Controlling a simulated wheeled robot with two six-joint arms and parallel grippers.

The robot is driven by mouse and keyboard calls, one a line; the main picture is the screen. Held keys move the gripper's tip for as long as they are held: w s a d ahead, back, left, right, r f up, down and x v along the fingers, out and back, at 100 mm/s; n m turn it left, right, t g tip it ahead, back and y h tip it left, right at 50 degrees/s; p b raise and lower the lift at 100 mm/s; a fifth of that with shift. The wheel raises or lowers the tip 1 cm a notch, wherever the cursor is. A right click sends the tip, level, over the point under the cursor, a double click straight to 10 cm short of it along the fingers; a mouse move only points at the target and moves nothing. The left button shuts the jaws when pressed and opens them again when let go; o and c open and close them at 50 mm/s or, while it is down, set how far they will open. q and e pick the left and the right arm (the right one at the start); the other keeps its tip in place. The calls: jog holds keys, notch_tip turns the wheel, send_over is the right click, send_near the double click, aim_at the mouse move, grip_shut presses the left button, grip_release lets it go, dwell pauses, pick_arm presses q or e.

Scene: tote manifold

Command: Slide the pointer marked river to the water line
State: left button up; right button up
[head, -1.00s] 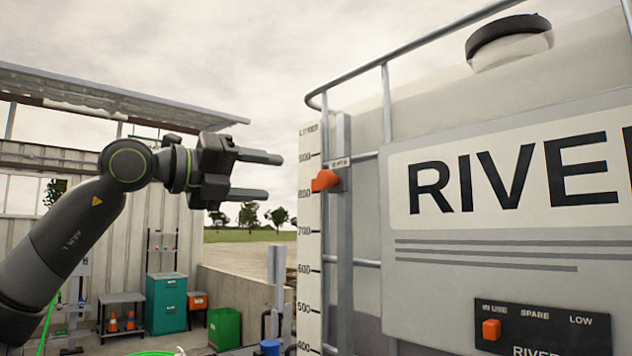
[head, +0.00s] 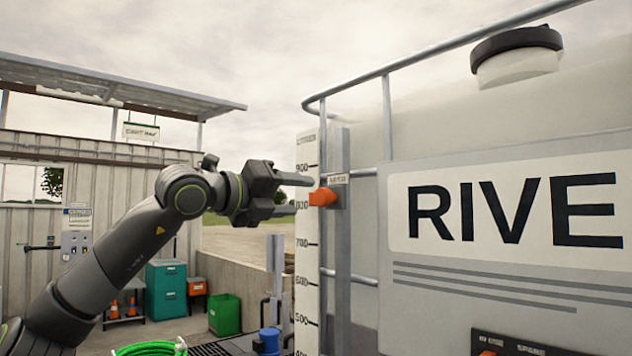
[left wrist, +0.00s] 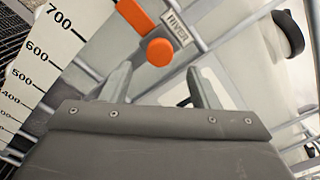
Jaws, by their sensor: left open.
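The orange pointer (head: 323,197) sits on a grey vertical rail (head: 341,260) beside the white scale (head: 307,270), close to the 800 mark. Its small plate reads RIVER in the left wrist view, where its orange knob (left wrist: 160,51) shows just beyond my fingertips. My left gripper (head: 303,195) is open, just left of the pointer at about its height. The two fingers (left wrist: 158,72) look empty and apart from the knob. The tank wall (head: 362,235) behind the rail is pale; I cannot make out the water line clearly. My right gripper is not in view.
The tank's metal cage rails (head: 387,115) run beside the scale. A black panel (head: 540,345) with an orange knob is low on the tank. A green bin (head: 225,314), teal cabinet (head: 166,288) and blue object (head: 269,341) stand lower left.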

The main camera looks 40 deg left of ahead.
aim_at(320, 197)
pick_arm(q)
jog(key=w+p, duration=0.1)
jog(key=w, duration=0.1)
jog(key=w+p, duration=0.2)
jog(key=shift+w+d+r, duration=0.1)
jog(key=shift+d+r, duration=0.1)
jog(key=shift+w+d+f+p, duration=0.1)
jog(key=shift+w+f+p, duration=0.1)
jog(key=shift+w+p, duration=0.55)
jog(key=shift+w, duration=0.1)
grip_shut()
